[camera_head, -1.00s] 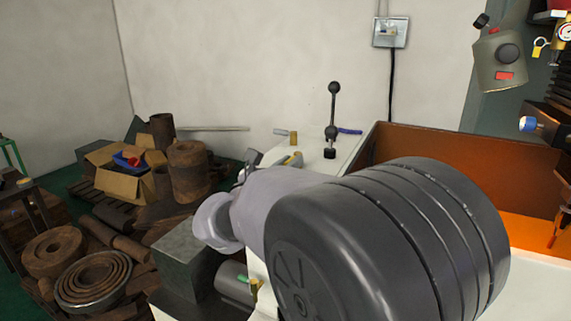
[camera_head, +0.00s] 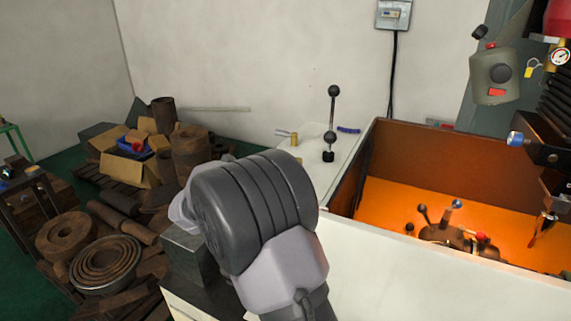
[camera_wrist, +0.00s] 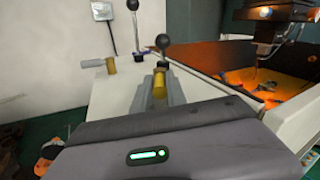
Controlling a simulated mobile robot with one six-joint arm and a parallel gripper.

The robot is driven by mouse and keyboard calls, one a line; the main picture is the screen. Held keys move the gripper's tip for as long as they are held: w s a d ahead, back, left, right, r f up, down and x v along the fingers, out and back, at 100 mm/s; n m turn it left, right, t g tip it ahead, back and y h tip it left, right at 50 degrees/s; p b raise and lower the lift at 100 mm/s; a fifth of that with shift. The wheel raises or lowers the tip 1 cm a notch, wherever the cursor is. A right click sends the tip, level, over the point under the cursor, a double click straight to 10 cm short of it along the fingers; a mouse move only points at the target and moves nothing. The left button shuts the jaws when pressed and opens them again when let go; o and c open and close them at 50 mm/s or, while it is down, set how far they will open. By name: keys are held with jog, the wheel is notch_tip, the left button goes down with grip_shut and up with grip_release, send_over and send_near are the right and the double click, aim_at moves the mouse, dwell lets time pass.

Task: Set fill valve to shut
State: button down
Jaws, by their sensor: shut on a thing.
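In the wrist view, my gripper (camera_wrist: 161,92) has its two grey fingers closed on a short brass-coloured valve handle (camera_wrist: 159,80), which stands up between them. A second brass-coloured handle (camera_wrist: 111,65) stands apart to the left on the white top; the head view also shows a brass handle (camera_head: 294,138) beside the wall. No label is readable, so I cannot tell by name which one is the fill valve. In the head view my gripper and the held handle are hidden behind my wrist.
A black ball-ended lever (camera_head: 333,112) stands upright on the white top, near a blue handle (camera_head: 348,130). The orange-lit machine tray (camera_head: 390,200) lies to the right. Rusty metal stock (camera_head: 105,255) is piled at left.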

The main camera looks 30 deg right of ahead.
jog(key=c, duration=1.3)
grip_release()
jog(key=shift+c, duration=0.2)
jog(key=p+v, duration=0.4)
jog(key=v, duration=1.3)
